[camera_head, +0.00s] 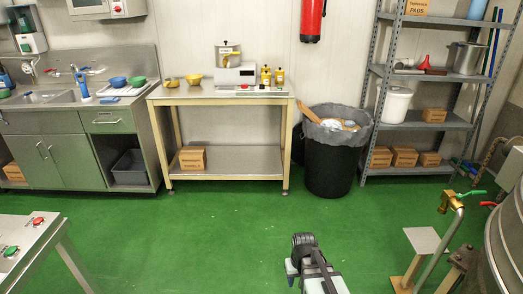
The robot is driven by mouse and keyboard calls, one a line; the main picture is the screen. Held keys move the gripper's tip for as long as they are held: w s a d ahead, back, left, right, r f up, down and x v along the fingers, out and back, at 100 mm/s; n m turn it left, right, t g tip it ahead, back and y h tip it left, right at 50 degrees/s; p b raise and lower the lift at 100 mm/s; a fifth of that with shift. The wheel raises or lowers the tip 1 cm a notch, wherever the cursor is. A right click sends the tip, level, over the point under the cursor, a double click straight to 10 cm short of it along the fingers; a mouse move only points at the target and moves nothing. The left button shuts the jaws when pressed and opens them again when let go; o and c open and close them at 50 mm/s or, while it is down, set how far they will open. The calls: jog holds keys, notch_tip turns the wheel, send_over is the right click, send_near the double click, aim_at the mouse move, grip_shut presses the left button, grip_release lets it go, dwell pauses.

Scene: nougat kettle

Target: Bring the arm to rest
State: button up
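My gripper (292,271) shows at the bottom centre of the head view, above the green floor. The black wrist and part of my arm show beside it, running down out of the frame. The fingers are small and partly hidden, so I cannot tell whether they are open or shut. I see nothing clearly held.
A work table (222,92) stands at the back, with a black bin (331,168) to its right and a metal shelf (416,126) beyond. A kettle (500,245) with a brass tap (450,201) is at right. A control table (30,246) is at left. The middle floor is clear.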

jog(key=s+d+f+m, duration=0.1)
jog(key=s+d+m, duration=0.15)
jog(key=d, duration=0.25)
jog(key=s+f+g, duration=0.3)
jog(key=s+f, duration=0.7)
jog(key=s, duration=0.5)
jog(key=s+f+g, duration=0.3)
jog(key=s+f, duration=0.7)
jog(key=s, duration=0.4)
jog(key=shift+s+a+f+n+g, duration=0.2)
jog(key=shift+s+a+n+g, duration=0.1)
jog(key=shift+s+n+g, duration=0.15)
